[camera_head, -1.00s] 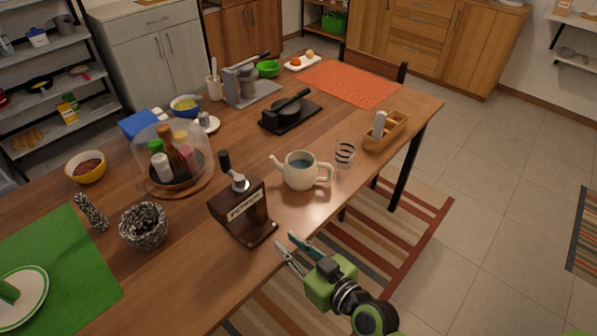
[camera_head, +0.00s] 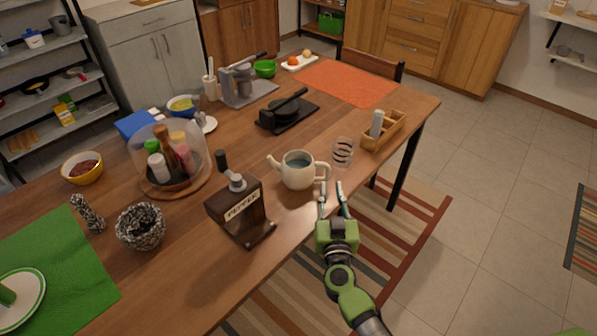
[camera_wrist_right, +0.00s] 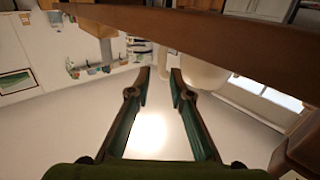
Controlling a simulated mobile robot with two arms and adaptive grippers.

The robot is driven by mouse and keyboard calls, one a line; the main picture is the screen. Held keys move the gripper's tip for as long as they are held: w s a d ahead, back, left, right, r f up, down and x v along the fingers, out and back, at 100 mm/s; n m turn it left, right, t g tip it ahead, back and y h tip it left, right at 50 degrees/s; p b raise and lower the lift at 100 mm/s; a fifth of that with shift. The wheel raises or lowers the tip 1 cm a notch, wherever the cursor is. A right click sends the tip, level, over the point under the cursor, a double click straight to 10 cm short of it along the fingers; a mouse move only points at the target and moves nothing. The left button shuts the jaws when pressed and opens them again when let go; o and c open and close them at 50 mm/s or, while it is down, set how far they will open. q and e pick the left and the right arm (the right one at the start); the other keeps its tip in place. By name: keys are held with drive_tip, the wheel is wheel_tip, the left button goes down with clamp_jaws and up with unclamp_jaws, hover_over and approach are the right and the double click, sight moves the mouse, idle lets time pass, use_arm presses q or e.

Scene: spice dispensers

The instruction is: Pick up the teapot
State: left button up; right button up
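The cream teapot (camera_head: 297,178) stands upright on the table near its right edge, spout to the left and handle to the right. Its open top shows a blue-grey inside. My right gripper (camera_head: 331,188) is open and empty just below and right of the teapot's handle in the head view, fingers pointing towards the far side. In the right wrist view the two fingers (camera_wrist_right: 159,73) are spread apart with nothing between them. A pale rounded shape beside the right finger there looks like the teapot (camera_wrist_right: 205,75). My left gripper is not in view.
A striped glass (camera_head: 342,152) stands close to the right of the teapot. A wooden pepper dispenser (camera_head: 238,212) stands to its left, nearer the front. A wooden caddy (camera_head: 384,131) and a black press (camera_head: 288,112) are behind. The floor right of the table is open.

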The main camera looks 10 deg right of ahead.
sight(328, 174)
drive_tip(key=w, duration=0.2)
drive_tip(key=shift+w+d, duration=0.2)
drive_tip(key=shift+w, duration=0.1)
drive_tip(key=w, duration=0.1)
drive_tip(key=w+b, duration=0.1)
drive_tip(key=w, duration=0.3)
drive_tip(key=shift+d+f+b, duration=0.1)
drive_tip(key=shift+d+b, duration=0.2)
clamp_jaws()
